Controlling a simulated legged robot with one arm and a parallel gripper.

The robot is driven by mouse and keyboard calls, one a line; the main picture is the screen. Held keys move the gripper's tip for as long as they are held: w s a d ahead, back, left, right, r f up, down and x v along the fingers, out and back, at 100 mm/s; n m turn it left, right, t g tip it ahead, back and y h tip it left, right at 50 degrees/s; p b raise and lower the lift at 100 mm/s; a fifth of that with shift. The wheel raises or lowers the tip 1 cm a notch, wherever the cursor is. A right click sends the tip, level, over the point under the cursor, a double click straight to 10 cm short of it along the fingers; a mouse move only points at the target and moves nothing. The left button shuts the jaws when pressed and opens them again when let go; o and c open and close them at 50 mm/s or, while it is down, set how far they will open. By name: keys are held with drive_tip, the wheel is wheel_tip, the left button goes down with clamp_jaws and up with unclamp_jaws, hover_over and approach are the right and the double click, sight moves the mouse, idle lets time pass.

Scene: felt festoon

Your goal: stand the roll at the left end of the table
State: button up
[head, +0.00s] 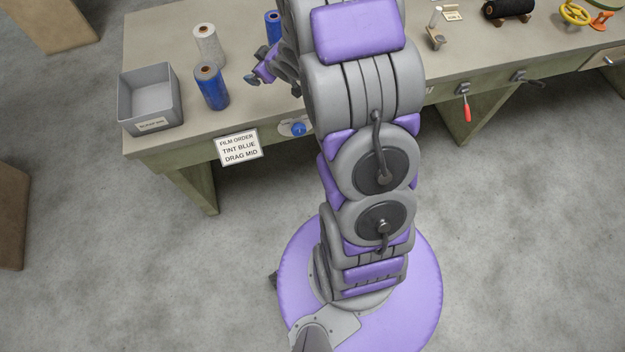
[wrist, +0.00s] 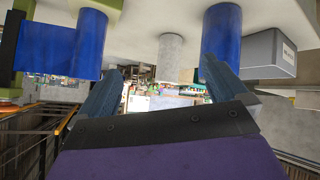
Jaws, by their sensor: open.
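A blue roll (head: 211,88) stands upright near the left end of the table (head: 160,42), right of a grey bin. A white roll (head: 208,46) stands behind it. A second blue roll (head: 272,28) stands further right, partly hidden by my arm. My gripper (head: 256,74) is open and empty, right of the near blue roll. The wrist view looks inverted, with the tabletop above. There my open gripper (wrist: 162,70) faces a pale roll (wrist: 171,57), with a blue roll (wrist: 222,32) partly behind the right finger. Another blue roll (wrist: 78,45) has blue film stretching left.
The grey bin (head: 150,102) occupies the left table end. A sign (head: 239,148) on the front edge reads "FILM ORDER TINT BLUE DRAG MID". A black roll (head: 508,9) and a yellow handwheel (head: 574,12) are at the right. Brown boxes stand on the floor at left.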

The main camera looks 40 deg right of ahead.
drive_tip(key=s+d+r+m+g+h, duration=0.1)
drive_tip(key=s+r+m+g+h, duration=0.1)
drive_tip(key=s+r, duration=0.35)
drive_tip(key=s+d+r+m+g+h, duration=0.1)
drive_tip(key=s+r+g, duration=0.2)
drive_tip(key=s, duration=0.6)
drive_tip(key=s+a+r+g, duration=0.2)
drive_tip(key=s+a, duration=0.2)
drive_tip(key=s, duration=0.5)
drive_tip(key=s+a+r+m+g+y, duration=0.1)
drive_tip(key=s+a, duration=0.3)
drive_tip(key=s, duration=0.5)
drive_tip(key=s+a+r+g+y, duration=0.1)
drive_tip(key=s+a+r+g, duration=0.1)
drive_tip(key=s, duration=0.7)
drive_tip(key=a+g, duration=0.1)
drive_tip(key=a, duration=0.1)
drive_tip(key=shift+s+a+r+m+g, duration=0.3)
drive_tip(key=shift+s+a+r+m, duration=0.05)
drive_tip(key=shift+s+a+m, duration=0.05)
drive_tip(key=shift+a, duration=0.8)
drive_tip(key=shift+c, duration=0.3)
